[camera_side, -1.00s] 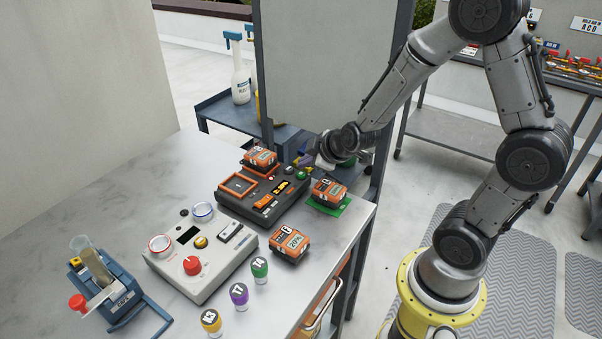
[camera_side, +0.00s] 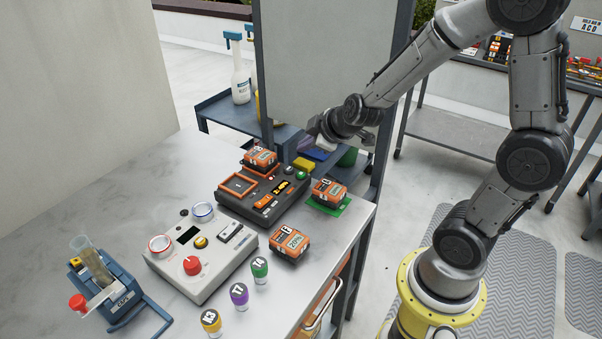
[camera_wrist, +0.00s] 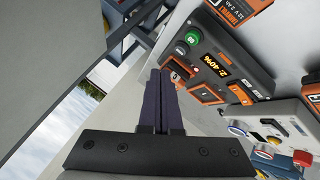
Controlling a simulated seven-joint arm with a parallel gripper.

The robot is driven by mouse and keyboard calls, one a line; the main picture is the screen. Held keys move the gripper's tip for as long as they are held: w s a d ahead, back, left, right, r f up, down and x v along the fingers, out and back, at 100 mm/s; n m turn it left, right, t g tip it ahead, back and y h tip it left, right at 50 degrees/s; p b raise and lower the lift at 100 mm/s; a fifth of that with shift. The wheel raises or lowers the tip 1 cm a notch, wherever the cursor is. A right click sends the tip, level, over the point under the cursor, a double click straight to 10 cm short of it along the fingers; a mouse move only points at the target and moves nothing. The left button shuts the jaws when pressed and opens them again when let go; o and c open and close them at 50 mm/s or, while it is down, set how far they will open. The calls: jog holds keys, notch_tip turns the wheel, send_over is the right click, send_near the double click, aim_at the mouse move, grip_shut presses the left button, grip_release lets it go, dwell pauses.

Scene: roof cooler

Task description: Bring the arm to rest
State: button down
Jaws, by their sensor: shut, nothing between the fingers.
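My gripper (camera_wrist: 161,95) shows in the wrist view with its two dark fingers pressed together and nothing between them. In the side view my gripper (camera_side: 318,127) is raised above the far edge of the bench, in front of the grey upright panel, touching nothing. The black charger station (camera_side: 263,197) with orange trim lies below and to the left of it; it also shows in the wrist view (camera_wrist: 228,60) beyond the fingers. The fingertips are partly hidden in the side view.
Orange battery packs sit on the charger's back (camera_side: 261,158), on a green pad (camera_side: 333,206) and at the bench front (camera_side: 290,242). A grey device with a red knob (camera_side: 193,265), labelled vials (camera_side: 239,296) and a blue stand (camera_side: 118,300) share the bench (camera_side: 120,185). A blue cart (camera_side: 225,105) stands behind.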

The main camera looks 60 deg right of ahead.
dwell(0.3)
jog(key=s+a+r+t+y, duration=0.1)
jog(key=s+a+r, duration=0.1)
jog(key=a+r, duration=0.15)
jog(key=s+a+r+n+t+y, duration=0.1)
jog(key=a+r, duration=0.1)
jog(key=r, duration=0.3)
jog(key=s+a+r+t+y, duration=0.1)
jog(key=s+a+r, duration=0.15)
jog(key=r, duration=0.25)
jog(key=s+f+m+g, duration=0.2)
jog(key=s+m+g, duration=0.1)
jog(key=s, duration=0.5)
jog(key=s+a+f+m+g, duration=0.1)
jog(key=s+f+m+g, duration=0.1)
jog(key=s, duration=0.6)
jog(key=shift+a+f+m+g, duration=0.15)
jog(key=shift+f+m+g, duration=0.2)
jog(key=shift+m+g, duration=0.3)
